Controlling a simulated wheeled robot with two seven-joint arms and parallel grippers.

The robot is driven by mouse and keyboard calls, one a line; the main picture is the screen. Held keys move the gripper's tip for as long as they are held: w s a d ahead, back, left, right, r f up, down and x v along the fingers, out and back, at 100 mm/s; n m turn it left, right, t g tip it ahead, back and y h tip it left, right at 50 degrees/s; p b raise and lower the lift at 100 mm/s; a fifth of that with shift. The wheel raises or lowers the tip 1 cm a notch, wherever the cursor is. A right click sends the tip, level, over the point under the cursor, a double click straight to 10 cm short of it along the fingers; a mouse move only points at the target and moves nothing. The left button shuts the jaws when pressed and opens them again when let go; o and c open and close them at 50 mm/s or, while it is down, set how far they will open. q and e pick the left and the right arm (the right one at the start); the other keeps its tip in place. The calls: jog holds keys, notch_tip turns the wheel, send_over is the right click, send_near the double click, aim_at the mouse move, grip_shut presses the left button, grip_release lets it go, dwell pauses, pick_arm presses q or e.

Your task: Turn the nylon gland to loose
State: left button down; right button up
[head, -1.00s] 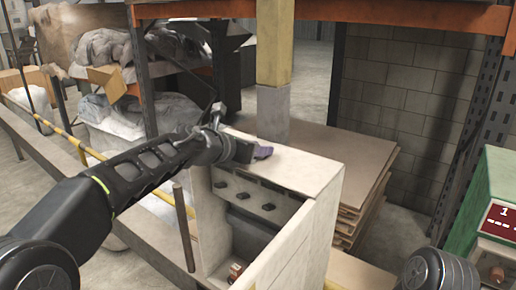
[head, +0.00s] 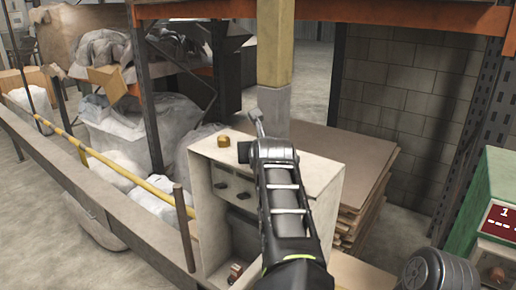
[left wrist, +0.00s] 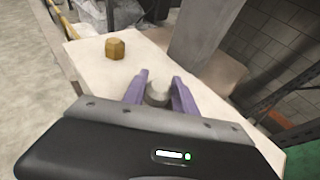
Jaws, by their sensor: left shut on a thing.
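A grey, round gland, apparently the nylon one (left wrist: 158,94), stands on the pale top of an open-fronted box (head: 315,172). In the left wrist view the two purple fingers of my left gripper (left wrist: 160,77) are on either side of it, and the gripper is shut on it. In the head view my left wrist covers the gland and the fingers. A brass-coloured hexagonal gland (head: 224,141) stands apart on the same top; it also shows in the left wrist view (left wrist: 115,48). My right gripper is not in view.
A yellow and grey post (head: 274,75) rises just behind the box. Stacked boards (head: 362,160) lie behind it to the right. A green cabinet (head: 499,190) with a red display stands at far right. A rail with a yellow pipe (head: 130,172) runs along the left.

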pick_arm(q)
jog(key=shift+f+n+g+y, duration=0.15)
jog(key=shift+n+g+y, duration=0.65)
jog(key=shift+n+y, duration=1.3)
jog(key=shift+y, duration=0.3)
jog(key=c, duration=1)
grip_release()
jog(key=shift+s, duration=0.1)
jog(key=b+v, duration=0.2)
jog(key=v, duration=0.5)
jog(key=shift+s+d+r, duration=0.15)
jog(key=shift+s+r, duration=0.05)
jog(key=shift+s, duration=0.05)
